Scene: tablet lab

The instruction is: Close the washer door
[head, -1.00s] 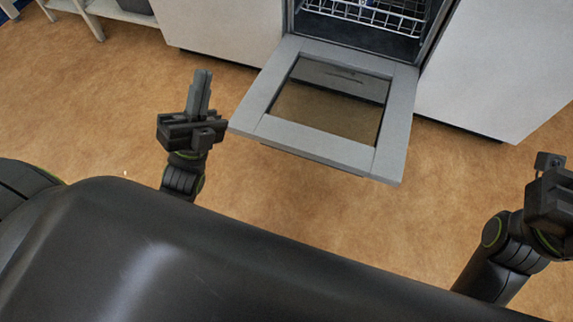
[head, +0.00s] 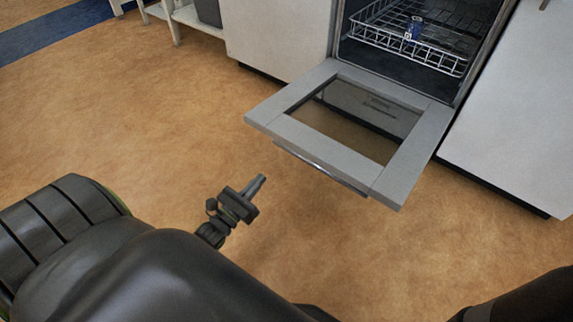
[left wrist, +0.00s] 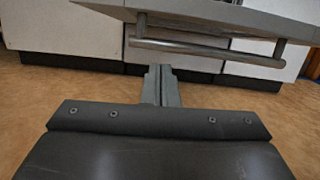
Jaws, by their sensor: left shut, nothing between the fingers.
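The washer door (head: 278,117) is a grey frame with a glass window, hinged at its bottom edge and folded down flat in front of the open washer (head: 400,55). Its bar handle (head: 322,167) runs under the near edge and also shows in the left wrist view (left wrist: 205,50). My left gripper (head: 261,180) is shut and empty, in front of the door and to the left of its near edge, apart from it. In the left wrist view its fingers (left wrist: 160,72) point toward the space below the handle. My right gripper is out of view.
White cabinets (head: 275,40) stand on both sides. A grey bin (head: 209,12) on a shelf stands at the back left. The brown floor before the door is clear.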

